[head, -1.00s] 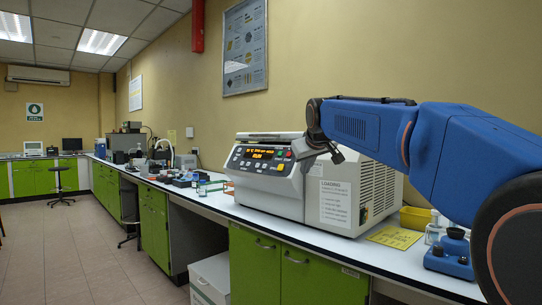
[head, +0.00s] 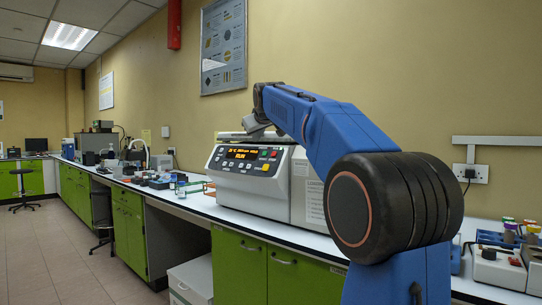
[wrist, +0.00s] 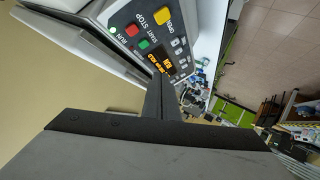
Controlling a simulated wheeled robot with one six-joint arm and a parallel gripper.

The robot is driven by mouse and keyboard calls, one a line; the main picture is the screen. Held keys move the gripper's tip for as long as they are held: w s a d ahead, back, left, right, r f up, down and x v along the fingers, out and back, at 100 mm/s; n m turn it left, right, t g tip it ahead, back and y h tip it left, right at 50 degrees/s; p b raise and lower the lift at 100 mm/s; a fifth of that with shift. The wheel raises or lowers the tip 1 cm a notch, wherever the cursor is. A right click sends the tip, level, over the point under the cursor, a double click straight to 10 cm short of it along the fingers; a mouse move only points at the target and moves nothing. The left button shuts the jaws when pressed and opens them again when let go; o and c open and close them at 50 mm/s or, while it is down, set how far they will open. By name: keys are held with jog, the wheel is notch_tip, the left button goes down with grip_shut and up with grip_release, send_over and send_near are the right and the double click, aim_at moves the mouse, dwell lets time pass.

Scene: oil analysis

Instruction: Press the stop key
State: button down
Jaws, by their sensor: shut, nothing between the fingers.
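The stop key is the red key (wrist: 133,32) beside the STOP lettering on the control panel in the wrist view. A green key (wrist: 143,44) and a yellow key (wrist: 162,20) sit close to it. The panel (head: 243,160) is on the sloped front of a white benchtop machine in the head view, its display lit orange. My gripper (head: 256,130) is above the panel's upper right edge in the head view. Its dark fingers (wrist: 161,92) are shut and empty in the wrist view, apart from the red key in the picture. I cannot judge the gap in depth.
The white bench top (head: 205,207) runs along the wall over green cupboards (head: 238,262). Small lab items (head: 160,180) stand left of the machine. A rack with coloured-cap tubes (head: 508,235) is at the far right.

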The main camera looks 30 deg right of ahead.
jog(key=shift+d, duration=0.1)
jog(key=shift+w+d+f, duration=0.4)
jog(key=shift+d+f, duration=0.4)
jog(key=shift+d, duration=0.35)
jog(key=shift+w+d+f, duration=0.45)
jog(key=shift+d+f, duration=0.3)
jog(key=shift+d, duration=0.4)
jog(key=shift+w+d+f, duration=0.4)
jog(key=shift+d+f, duration=0.4)
jog(key=shift+d, duration=0.35)
jog(key=shift+w+d+f, duration=0.1)
jog(key=shift+d+f, duration=0.15)
jog(key=shift+d, duration=0.1)
jog(key=shift+w+d+f, duration=0.1)
jog(key=shift+d+f, duration=0.1)
jog(key=shift+d, duration=0.1)
dwell(0.5)
jog(key=shift+a+r, duration=0.1)
jog(key=shift+a, duration=0.05)
jog(key=shift+s+a+r, duration=0.2)
jog(key=shift+a+r, duration=0.15)
jog(key=shift+a, duration=0.15)
dwell(0.4)
